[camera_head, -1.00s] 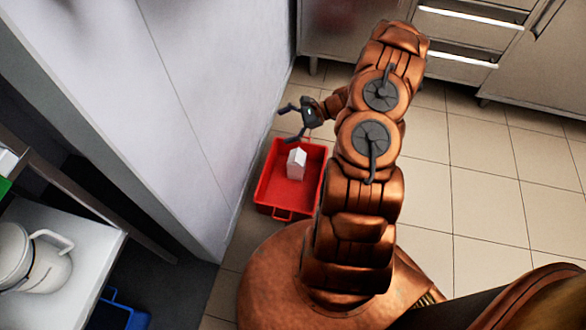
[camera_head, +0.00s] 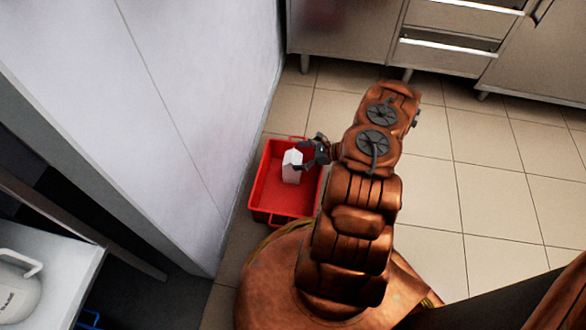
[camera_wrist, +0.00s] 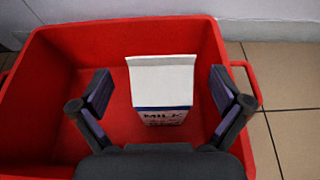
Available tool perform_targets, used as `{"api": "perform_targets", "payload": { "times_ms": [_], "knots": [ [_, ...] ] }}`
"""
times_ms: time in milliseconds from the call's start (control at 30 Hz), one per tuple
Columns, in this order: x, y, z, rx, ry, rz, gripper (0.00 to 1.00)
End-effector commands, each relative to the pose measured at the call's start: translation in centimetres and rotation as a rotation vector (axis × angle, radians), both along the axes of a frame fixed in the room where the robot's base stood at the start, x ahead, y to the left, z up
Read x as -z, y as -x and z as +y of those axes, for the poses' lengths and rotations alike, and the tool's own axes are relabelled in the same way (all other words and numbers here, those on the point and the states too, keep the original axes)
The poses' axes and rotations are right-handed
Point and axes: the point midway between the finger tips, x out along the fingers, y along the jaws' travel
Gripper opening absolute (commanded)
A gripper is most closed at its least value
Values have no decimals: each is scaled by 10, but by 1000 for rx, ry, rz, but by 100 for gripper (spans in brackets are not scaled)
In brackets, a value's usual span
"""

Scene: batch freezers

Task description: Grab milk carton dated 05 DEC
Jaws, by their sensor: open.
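A white milk carton (camera_head: 292,166) stands in a red crate (camera_head: 264,199) on the floor. In the wrist view the carton (camera_wrist: 163,85) shows a gabled top, a dark blue band and the word MILK. Smaller print below it is too blurred to read as a date. My gripper (camera_head: 305,156) is at the carton's right side in the head view. In the wrist view my open gripper (camera_wrist: 160,92) has one finger on each side of the carton, with gaps between. The carton's lower part is hidden by the gripper body.
The red crate's walls (camera_wrist: 35,95) surround the carton, and bare crate floor lies around it. A pale wall panel (camera_head: 190,120) stands close on the left. Steel cabinets (camera_head: 345,35) stand at the back. Tiled floor (camera_head: 490,190) is clear on the right.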

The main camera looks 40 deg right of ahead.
Motion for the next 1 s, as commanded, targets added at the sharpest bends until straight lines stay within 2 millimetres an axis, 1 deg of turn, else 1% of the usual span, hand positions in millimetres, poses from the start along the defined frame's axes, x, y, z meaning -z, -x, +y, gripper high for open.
{"api": "perform_targets", "payload": {
  "times_ms": [200,433,767,1000],
  "knots": [
    [13,-14,11,0,2,1,100],
    [21,-31,25,4,2,0,100],
    [20,-35,28,5,1,0,100],
    [20,-35,28,5,1,-1,75]
  ]
}}
